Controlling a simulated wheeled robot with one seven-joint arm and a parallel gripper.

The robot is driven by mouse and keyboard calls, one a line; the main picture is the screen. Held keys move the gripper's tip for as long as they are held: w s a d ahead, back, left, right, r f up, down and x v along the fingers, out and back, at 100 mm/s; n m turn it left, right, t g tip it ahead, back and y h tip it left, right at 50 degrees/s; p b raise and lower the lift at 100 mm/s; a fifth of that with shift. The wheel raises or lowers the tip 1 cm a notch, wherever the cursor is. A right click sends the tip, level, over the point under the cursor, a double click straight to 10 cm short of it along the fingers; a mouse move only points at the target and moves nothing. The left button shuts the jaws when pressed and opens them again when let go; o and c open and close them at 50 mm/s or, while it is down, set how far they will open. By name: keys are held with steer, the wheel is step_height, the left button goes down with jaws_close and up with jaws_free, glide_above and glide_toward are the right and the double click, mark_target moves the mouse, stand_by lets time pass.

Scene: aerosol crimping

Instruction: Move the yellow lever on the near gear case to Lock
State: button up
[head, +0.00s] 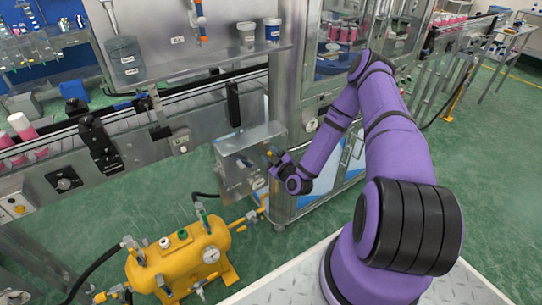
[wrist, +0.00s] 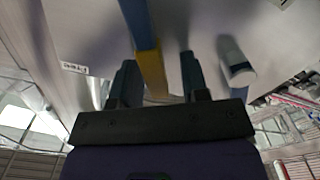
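The near gear case (head: 232,172) is a grey metal box below the conveyor in the head view. My gripper (head: 270,158) is at its right side, small and partly hidden by its own wrist. In the wrist view a yellow bar (wrist: 152,72), which looks like the lever, continues into a blue section (wrist: 135,22) above. My gripper (wrist: 158,84) has its two dark fingers apart, one on each side of the yellow part. A gap shows on the right; contact on the left is unclear. A small label (wrist: 74,67) on the pale surface is unreadable, so the lever's setting cannot be told.
A yellow tank (head: 180,255) with valves and a gauge stands on the green floor, front left. The conveyor (head: 190,95) runs above the case. A cabinet (head: 345,170) stands behind my arm.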

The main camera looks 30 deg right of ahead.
steer(key=s, duration=1)
steer(key=shift+s+d, duration=0.2)
steer(key=shift+s, duration=0.2)
